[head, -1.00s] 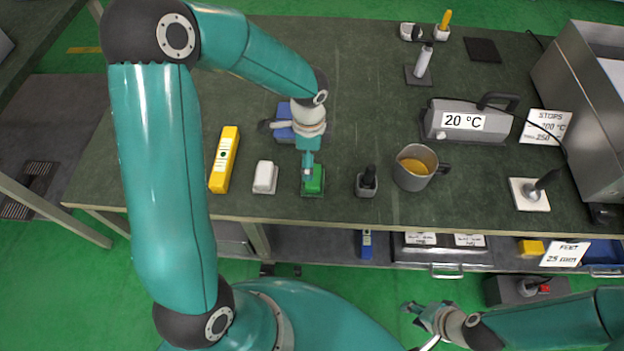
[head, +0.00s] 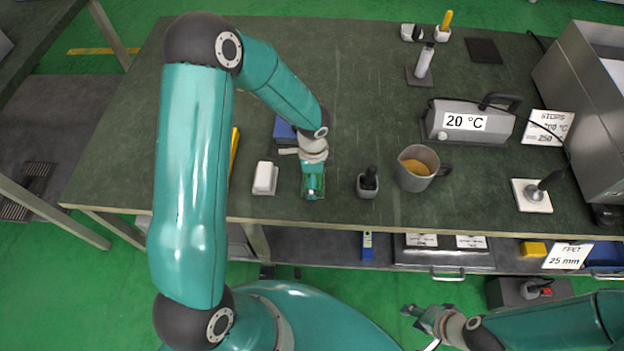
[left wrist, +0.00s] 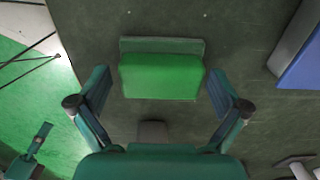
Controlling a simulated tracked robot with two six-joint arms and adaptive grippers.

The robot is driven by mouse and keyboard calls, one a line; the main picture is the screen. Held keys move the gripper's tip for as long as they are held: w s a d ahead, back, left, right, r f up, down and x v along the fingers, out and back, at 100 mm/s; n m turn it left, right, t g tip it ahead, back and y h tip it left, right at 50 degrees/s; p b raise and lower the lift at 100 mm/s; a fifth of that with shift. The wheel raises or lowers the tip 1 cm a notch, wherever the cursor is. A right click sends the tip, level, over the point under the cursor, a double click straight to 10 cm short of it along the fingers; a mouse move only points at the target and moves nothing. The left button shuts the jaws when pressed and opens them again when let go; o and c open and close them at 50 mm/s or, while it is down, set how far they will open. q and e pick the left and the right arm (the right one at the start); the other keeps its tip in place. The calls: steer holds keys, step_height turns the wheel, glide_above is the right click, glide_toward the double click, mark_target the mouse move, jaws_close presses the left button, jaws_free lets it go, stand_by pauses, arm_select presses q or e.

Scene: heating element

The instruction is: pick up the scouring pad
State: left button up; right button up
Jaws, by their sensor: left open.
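The scouring pad (left wrist: 160,76) is a bright green block with a darker green slab along its far edge. In the head view the pad (head: 313,194) lies on the dark bench near its front edge, partly covered by my left gripper (head: 313,188). In the left wrist view my left gripper (left wrist: 160,84) is open, with one finger at each side of the pad and a visible gap at both sides. My right gripper (head: 424,314) hangs empty in front of the bench, its fingers apart.
A white block (head: 265,178) lies left of the pad and a yellow tool (head: 234,155) is half hidden by my left arm. A small grey holder (head: 368,184) and a grey mug (head: 417,168) stand to the right. A blue item (head: 284,131) lies behind.

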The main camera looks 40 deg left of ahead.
arm_select(q)
steer(key=shift+c, duration=0.2)
steer(key=c, duration=1)
steer(key=shift+r, duration=0.2)
steer(key=shift+c, duration=0.2)
step_height(320, 180, up, 20)
steer(key=p, duration=0.2)
steer(key=shift+f, duration=0.1)
